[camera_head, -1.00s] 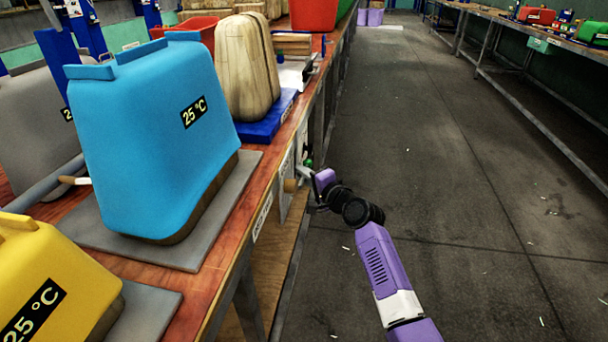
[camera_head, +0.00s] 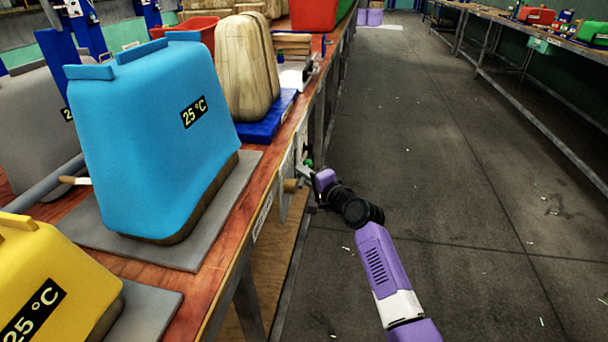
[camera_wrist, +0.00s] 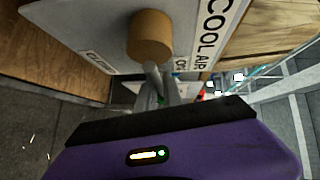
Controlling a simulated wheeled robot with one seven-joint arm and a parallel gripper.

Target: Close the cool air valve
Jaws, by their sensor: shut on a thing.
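The cool air valve shows in the wrist view as a round brown hub (camera_wrist: 150,38) on a pale panel (camera_wrist: 90,22) marked COOL AIR. Smaller labels on the panel are partly hidden; one seems to read CLOSE and another OPEN. A grey lever (camera_wrist: 154,76) runs from beside the hub down to my gripper (camera_wrist: 164,92). My gripper is shut on this lever, though its fingertips are partly lost in the clutter. In the head view the hub (camera_head: 291,186) sits at the side of the bench, and my gripper (camera_head: 307,173) is just right of it.
A wooden bench (camera_head: 222,262) carries a blue cover (camera_head: 150,130) marked 25 °C, a yellow cover (camera_head: 50,280) and a wooden form (camera_head: 243,70) on a blue base. Another bench stands far right.

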